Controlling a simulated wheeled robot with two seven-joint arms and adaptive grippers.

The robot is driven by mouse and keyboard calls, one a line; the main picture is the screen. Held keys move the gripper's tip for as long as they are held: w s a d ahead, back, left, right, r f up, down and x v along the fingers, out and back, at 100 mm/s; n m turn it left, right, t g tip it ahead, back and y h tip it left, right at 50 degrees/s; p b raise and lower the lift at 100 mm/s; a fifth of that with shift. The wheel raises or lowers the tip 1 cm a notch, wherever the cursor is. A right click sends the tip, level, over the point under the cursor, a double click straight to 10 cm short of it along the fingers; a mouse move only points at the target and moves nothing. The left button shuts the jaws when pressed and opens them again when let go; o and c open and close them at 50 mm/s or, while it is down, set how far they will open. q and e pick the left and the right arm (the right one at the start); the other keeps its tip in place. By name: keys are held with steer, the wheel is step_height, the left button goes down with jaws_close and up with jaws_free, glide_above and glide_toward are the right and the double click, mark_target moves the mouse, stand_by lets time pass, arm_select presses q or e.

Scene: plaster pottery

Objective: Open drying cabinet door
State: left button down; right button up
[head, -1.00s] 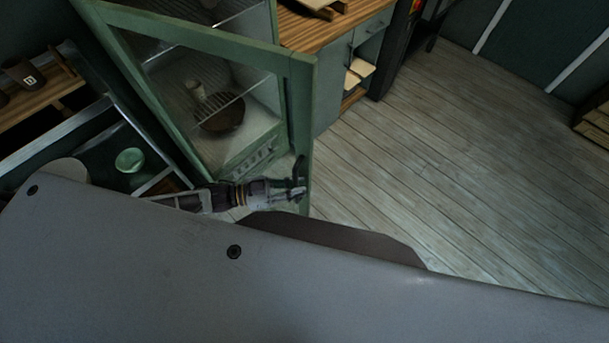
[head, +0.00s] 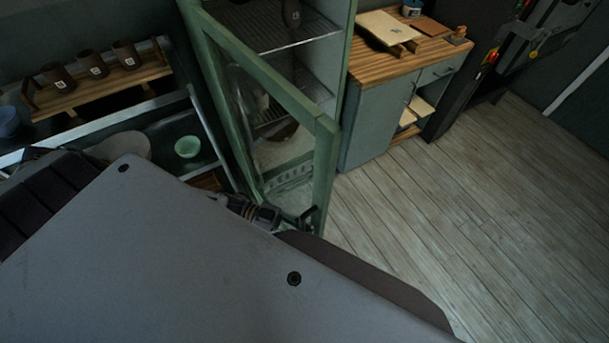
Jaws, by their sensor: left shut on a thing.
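The green drying cabinet (head: 352,60) stands at the centre back, with wire shelves inside. Its glass-paned door (head: 325,165) is swung part way open toward me. Through the glass I see a dark round bowl (head: 283,130) low in the cabinet. My left gripper (head: 306,219) is at the lower part of the door's free edge, shut on what seems to be the door's handle; the handle itself is mostly hidden by the fingers. My right gripper is not in view.
At left, a shelf unit holds a wooden rack (head: 100,85) with dark mugs and a green bowl (head: 188,147). Right of the cabinet is a wood-topped workbench (head: 385,65) with boards. The plank floor (head: 450,200) at right is clear. My own grey body covers the lower left.

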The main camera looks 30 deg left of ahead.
arm_select(q)
steer(key=c, duration=1.7)
jaws_free()
steer(key=shift+s+a, duration=0.35)
steer(key=shift+a, duration=1.65)
steer(key=shift+s+a, duration=0.35)
steer(key=shift+a, duration=1.6)
steer(key=shift+s+a, duration=0.35)
steer(key=shift+a, duration=1.65)
